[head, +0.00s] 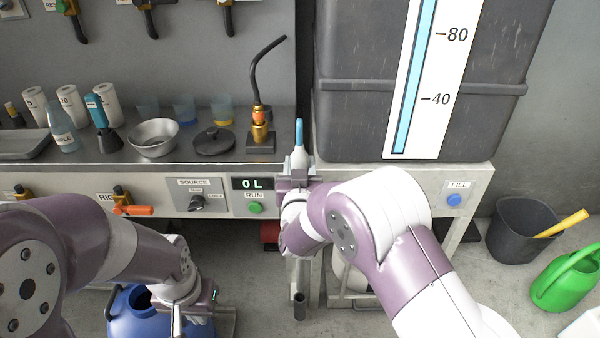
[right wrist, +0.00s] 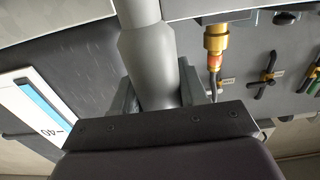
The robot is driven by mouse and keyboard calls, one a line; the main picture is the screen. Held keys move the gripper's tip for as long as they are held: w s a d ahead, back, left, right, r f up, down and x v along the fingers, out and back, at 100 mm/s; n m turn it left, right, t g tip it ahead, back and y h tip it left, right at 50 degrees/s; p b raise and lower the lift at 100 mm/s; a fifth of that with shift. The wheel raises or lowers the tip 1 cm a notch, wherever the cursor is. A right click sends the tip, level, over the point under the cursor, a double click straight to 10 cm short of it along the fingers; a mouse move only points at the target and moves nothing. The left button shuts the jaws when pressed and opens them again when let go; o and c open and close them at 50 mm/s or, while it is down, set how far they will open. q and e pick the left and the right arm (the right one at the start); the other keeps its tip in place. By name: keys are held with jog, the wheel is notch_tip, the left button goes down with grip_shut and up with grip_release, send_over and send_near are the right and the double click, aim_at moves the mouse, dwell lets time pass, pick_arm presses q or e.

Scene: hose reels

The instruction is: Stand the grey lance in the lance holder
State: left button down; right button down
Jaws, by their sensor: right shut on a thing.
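The grey lance (right wrist: 155,70) is a thick round grey shaft in the right wrist view, held between both fingers of my right gripper (right wrist: 160,100). In the head view, its pale upper end with a blue tip (head: 299,132) stands roughly upright above my right gripper (head: 298,172), at the bench's front edge. My arm hides most of its lower part. A short dark tube with an open top (head: 300,306), which looks like the lance holder, stands low in front of the bench, below the gripper. My left gripper (head: 197,305) is low at the left; its fingers are not clear.
A blue jug (head: 130,312) is beside my left gripper. The bench carries a bowl (head: 153,137), a dark lid (head: 213,141) and a brass spout (head: 261,125). A grey tank (head: 350,120) stands behind. A bin (head: 520,235) and green watering can (head: 565,280) are at right.

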jog(key=shift+r, duration=0.1)
jog(key=shift+s+f+b, duration=0.1)
jog(key=shift+f+b, duration=0.4)
jog(key=shift+f, duration=0.1)
notch_tip(320, 180, down, 16)
jog(key=b, duration=1.1)
jog(key=shift+r, duration=0.15)
jog(key=c, duration=0.5)
grip_release()
jog(key=s+p, duration=0.3)
jog(key=s, duration=0.9)
jog(key=shift+s+p, duration=0.3)
jog(key=shift+s, duration=0.05)
